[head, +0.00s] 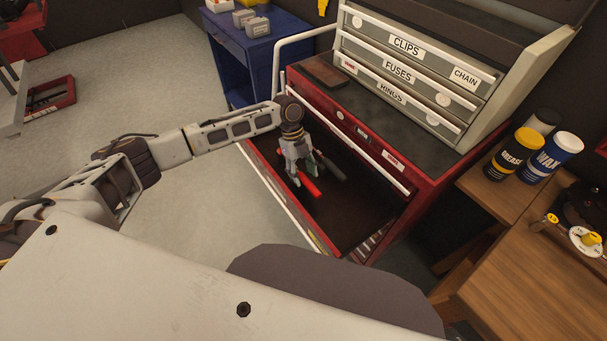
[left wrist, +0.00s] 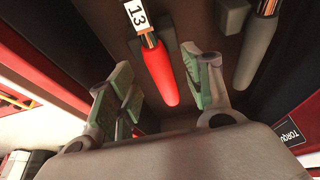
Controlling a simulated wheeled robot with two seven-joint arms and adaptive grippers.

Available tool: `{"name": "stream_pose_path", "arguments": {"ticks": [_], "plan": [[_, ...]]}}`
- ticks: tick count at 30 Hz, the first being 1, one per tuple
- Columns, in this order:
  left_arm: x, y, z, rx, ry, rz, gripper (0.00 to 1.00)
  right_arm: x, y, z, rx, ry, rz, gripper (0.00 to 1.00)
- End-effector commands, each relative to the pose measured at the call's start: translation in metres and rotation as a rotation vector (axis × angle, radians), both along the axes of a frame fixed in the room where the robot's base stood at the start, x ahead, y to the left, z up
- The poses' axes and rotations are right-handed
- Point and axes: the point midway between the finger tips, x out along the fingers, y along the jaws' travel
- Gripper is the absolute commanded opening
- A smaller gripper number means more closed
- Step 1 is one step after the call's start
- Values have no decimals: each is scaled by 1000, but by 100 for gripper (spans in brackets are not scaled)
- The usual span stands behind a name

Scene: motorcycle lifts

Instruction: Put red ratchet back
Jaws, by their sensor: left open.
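The red ratchet (head: 309,187) lies in the open drawer (head: 345,222) of the red tool cabinet. Its red handle also shows in the left wrist view (left wrist: 160,70), beside a white tag (left wrist: 138,12) reading 13. My left gripper (head: 299,172) is over the drawer, open, with its green-padded fingers (left wrist: 158,66) on either side of the handle in the wrist view. I cannot tell whether they touch it. The ratchet's head end is partly hidden by the gripper in the head view. My right gripper is not in view.
A grey-handled tool (head: 331,168) lies right of the red ratchet. A drawer unit labelled clips, fuses and rings (head: 405,70) stands on the cabinet. A blue cart (head: 262,48) is behind. Grease (head: 512,155) and wax (head: 550,158) tubs stand on the wooden bench at right.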

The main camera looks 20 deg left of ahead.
Motion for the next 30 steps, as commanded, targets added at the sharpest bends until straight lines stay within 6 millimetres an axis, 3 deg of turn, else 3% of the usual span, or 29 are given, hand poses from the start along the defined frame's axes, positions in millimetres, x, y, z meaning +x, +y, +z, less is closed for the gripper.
{"name": "stream_pose_path", "arguments": {"ticks": [21,30], "plan": [[22,25,90,-2,-4,0,50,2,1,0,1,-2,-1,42],[24,29,104,-1,-2,0,50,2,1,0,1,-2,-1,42]]}}
